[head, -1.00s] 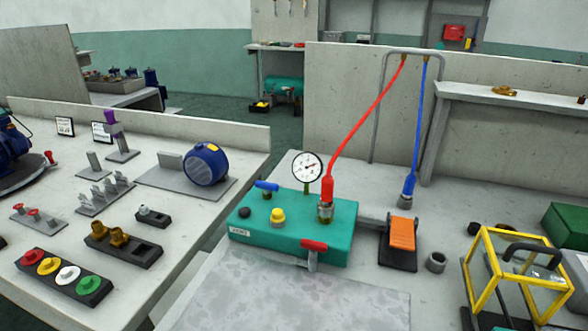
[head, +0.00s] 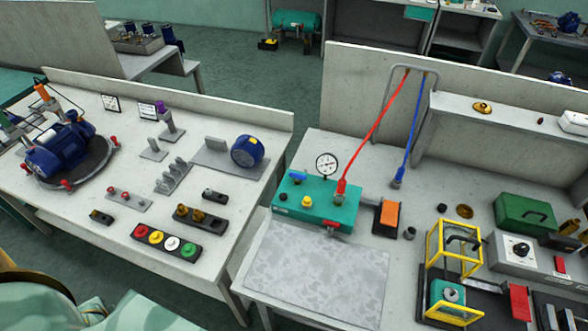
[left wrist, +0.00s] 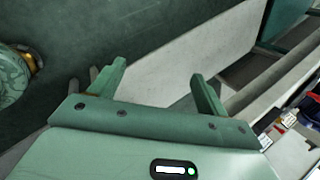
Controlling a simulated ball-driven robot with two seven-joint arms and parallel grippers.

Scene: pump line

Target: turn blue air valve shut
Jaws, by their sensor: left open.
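The blue air valve (head: 298,177) is a small blue handle on top of the teal pump box (head: 318,212), at its back left. Its exact angle is too small to read now. A yellow knob (head: 307,202), a white dial gauge (head: 327,164) and a red lever (head: 331,224) are on or at the same box. A red hose (head: 372,137) rises from it. My left gripper (left wrist: 158,80) is open and empty in the left wrist view, over the floor and a pale bench surface, away from the valve. My right gripper does not show.
A grey speckled mat (head: 315,275) lies clear in front of the box. An orange pedal (head: 388,214) and a yellow frame (head: 455,248) stand to the right. A bench with coloured buttons (head: 166,243) and a blue motor (head: 60,150) is at left.

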